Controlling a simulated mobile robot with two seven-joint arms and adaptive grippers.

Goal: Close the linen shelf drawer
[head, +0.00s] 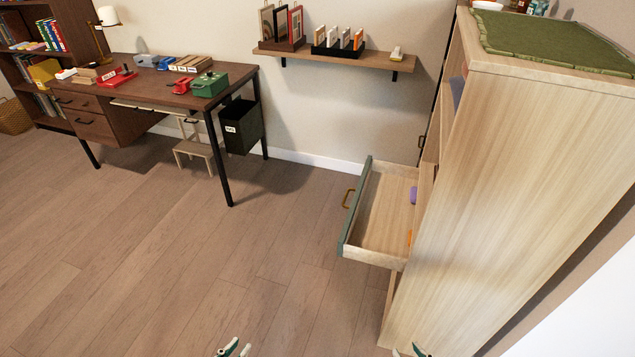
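The linen shelf (520,150) is a tall pale wooden unit on the right, seen mostly from its side. Its drawer (385,215) stands pulled out to the left, with a grey-green front and a brass handle (348,198). Inside the drawer lie a purple item (413,195) and a partly hidden orange item. My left gripper (235,348) and my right gripper (409,350) only just show at the bottom edge. Their fingertips look apart, with nothing between them, and both are well short of the drawer.
The floor (250,260) in front of the drawer is clear. A dark wooden desk (150,95) with a small stool (195,152) under it stands at the back left. A wall shelf (335,57) holds frames and small items. A green mat (550,40) lies on top of the unit.

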